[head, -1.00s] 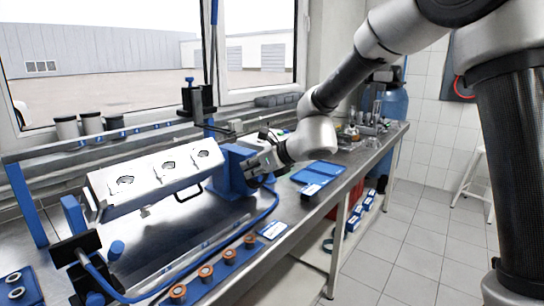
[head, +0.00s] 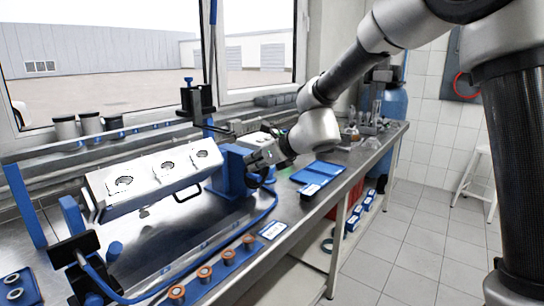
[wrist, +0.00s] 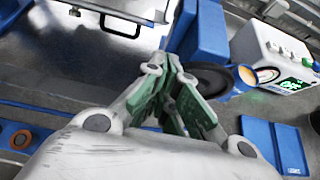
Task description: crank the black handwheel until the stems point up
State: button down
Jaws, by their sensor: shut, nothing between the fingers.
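The black handwheel (wrist: 208,80) is a dark disc beside the blue stand in the wrist view. A tan knob (wrist: 267,75) shows at its right. I cannot make out which way any stems point.
A white device with a green display (wrist: 275,55) stands beyond the wheel. A blue tray (head: 318,173) lies right of the stand. Several copper-topped pieces (head: 204,273) line the bench's front edge. A blue hose (head: 240,226) runs along the bench.

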jog(key=shift+r, duration=0.1)
jog(key=shift+w+d+r, duration=0.15)
jog(key=shift+w+r, duration=0.05)
jog(key=shift+r, duration=0.15)
jog(key=shift+w+d+r, duration=0.2)
jog(key=shift+w+r, duration=0.05)
jog(key=shift+r, duration=0.1)
dwell(0.4)
jog(key=v, duration=0.8)
dwell(0.3)
